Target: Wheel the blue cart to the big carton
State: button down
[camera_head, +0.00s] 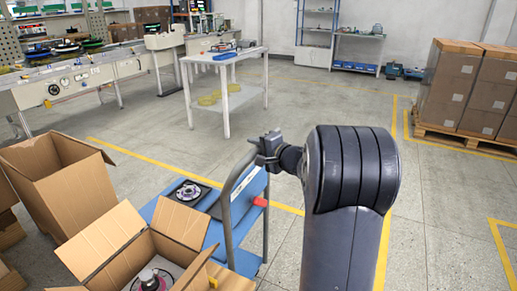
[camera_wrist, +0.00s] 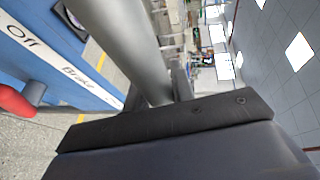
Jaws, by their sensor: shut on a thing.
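The blue cart (camera_head: 213,232) stands at the front centre, with a grey tube handle (camera_head: 228,200) on its right side. My gripper (camera_head: 268,150) is shut on the top of this handle, near its far corner. In the wrist view the grey tube (camera_wrist: 125,45) runs between the dark fingers of my gripper (camera_wrist: 178,103). A red knob (camera_wrist: 14,100) and a label reading "Off" and "Brake" (camera_wrist: 65,68) show on the cart. A large open carton (camera_head: 68,190) stands to the cart's left, apart from my gripper.
Another open carton (camera_head: 105,243) with a round part inside is at the front left; its support is hidden. A black tray (camera_head: 187,192) with a disc lies on the cart. A white table (camera_head: 222,57) stands beyond. Stacked boxes (camera_head: 455,80) stand far right. Floor between is clear.

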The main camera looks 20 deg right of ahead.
jog(key=w+a+p, duration=0.1)
jog(key=w+a, duration=0.9)
jog(key=w, duration=0.2)
jog(key=w+a+p, duration=0.1)
jog(key=w+a, duration=0.9)
jog(key=w, duration=0.3)
jog(key=shift+w+p, duration=0.2)
jog(key=shift+p, duration=0.2)
jog(key=c, duration=1.2)
grip_release()
